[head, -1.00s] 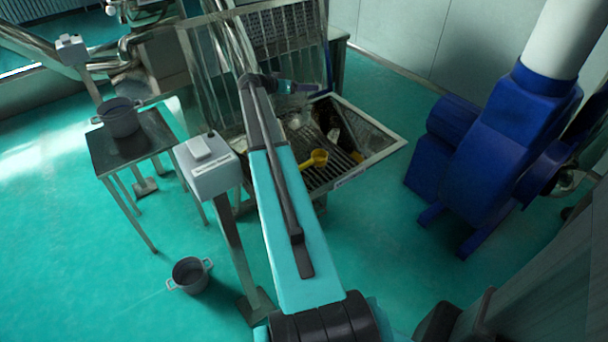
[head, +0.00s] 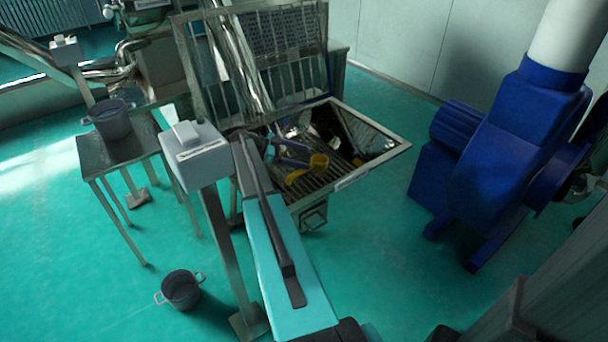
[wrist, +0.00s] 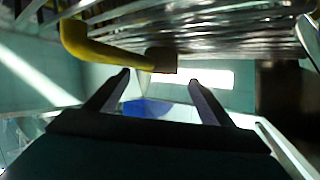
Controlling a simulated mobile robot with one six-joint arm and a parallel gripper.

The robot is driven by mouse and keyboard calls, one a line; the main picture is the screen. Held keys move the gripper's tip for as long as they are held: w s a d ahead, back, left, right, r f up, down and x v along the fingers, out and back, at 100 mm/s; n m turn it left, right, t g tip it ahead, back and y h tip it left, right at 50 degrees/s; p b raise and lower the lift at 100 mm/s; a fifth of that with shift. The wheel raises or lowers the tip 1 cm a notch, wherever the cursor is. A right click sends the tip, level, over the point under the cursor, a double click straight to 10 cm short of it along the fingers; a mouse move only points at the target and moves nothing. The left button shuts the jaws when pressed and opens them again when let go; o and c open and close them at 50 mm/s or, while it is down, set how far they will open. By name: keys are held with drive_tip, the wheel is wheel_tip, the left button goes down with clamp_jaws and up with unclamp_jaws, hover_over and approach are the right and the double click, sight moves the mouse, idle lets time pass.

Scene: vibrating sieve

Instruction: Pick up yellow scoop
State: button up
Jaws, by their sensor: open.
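The yellow scoop (head: 319,161) lies on the slatted rack of the metal sieve tray (head: 362,173), its handle pointing to the lower left. A bent yellow part of the scoop (wrist: 95,48) with a brownish end shows just beyond the fingertips, towards the top left. Whether it touches a finger cannot be told.
Other dark and shiny items lie in the tray behind the scoop. A barred metal frame (head: 183,60) rises behind it. A grey control box (head: 197,155) on a post stands left of my arm. A blue machine (head: 500,150) stands right; the floor between is clear.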

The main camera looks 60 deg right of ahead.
sight(319, 159)
drive_tip(key=shift+d, duration=0.1)
drive_tip(key=shift+x, duration=1.2)
drive_tip(key=shift+s, duration=0.1)
drive_tip(key=shift+b+x, duration=0.35)
drive_tip(key=shift+x, duration=2.15)
drive_tip(key=shift+r, duration=0.1)
drive_tip(key=c, duration=1.1)
drive_tip(key=shift+r, duration=0.1)
drive_tip(key=shift+r+p, duration=0.45)
drive_tip(key=shift+r, duration=4.5)
